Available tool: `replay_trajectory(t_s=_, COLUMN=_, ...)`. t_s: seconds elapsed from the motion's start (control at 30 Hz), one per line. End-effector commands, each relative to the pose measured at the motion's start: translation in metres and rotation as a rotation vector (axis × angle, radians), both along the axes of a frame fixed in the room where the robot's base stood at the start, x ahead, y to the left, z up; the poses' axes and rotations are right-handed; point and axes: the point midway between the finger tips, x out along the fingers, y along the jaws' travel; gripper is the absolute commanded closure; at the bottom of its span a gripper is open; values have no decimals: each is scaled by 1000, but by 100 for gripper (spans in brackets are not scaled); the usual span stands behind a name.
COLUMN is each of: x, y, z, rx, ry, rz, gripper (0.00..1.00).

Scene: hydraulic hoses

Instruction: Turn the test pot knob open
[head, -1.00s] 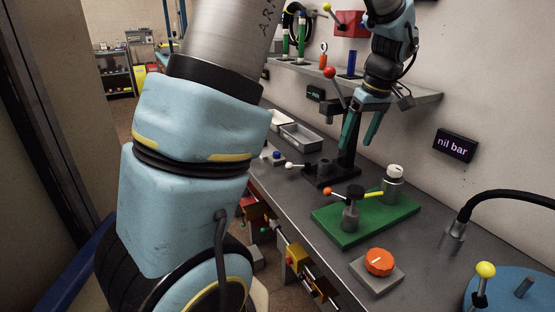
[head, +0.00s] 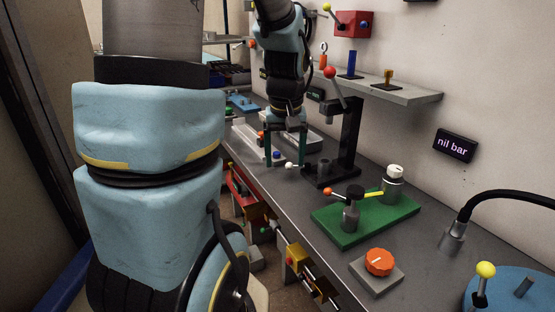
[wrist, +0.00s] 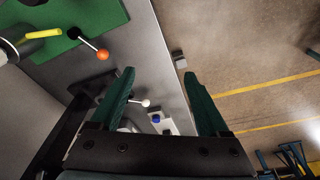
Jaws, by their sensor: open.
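No label marks which knob belongs to the test pot. An orange dial knob (head: 379,262) with a pale mark sits on a grey plate near the bench's front. A grey pot with a white cap (head: 395,172) stands on the green board (head: 330,232), beside a fitting with a black-topped lever with an orange ball (head: 327,190). My gripper (head: 285,164) is open and empty, pointing down over the bench beyond the green board. A white ball lever (head: 290,166) and a blue knob (head: 277,155) appear between or near its fingers. The wrist view shows the open fingers (wrist: 159,76) and the white ball (wrist: 145,102).
A black press stand (head: 349,135) with a red ball lever rises right of my gripper. A wall shelf (head: 405,92) is behind it. A black hose (head: 500,195) and a blue drum (head: 515,290) are at right. A "nil bar" display (head: 455,146) hangs on the wall.

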Motion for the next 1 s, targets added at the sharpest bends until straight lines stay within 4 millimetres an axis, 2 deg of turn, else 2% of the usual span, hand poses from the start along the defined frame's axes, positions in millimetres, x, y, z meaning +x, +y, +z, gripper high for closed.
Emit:
replay_trajectory(t_s=0.2, x=-8, y=15, z=-3, rx=-3, ry=-11, rz=-31, gripper=21)
replay_trajectory(t_s=0.6, x=-12, y=21, z=-5, rx=-3, ry=-9, rz=-39, gripper=21)
replay_trajectory(t_s=0.67, x=-20, y=31, z=-9, rx=-1, ry=-3, rz=-53, gripper=21)
replay_trajectory(t_s=0.83, x=-57, y=66, z=-23, rx=5, ry=20, rz=-124, gripper=21)
replay_trajectory(t_s=1.0, x=-71, y=75, z=-28, rx=8, ry=26, rz=-160, gripper=21)
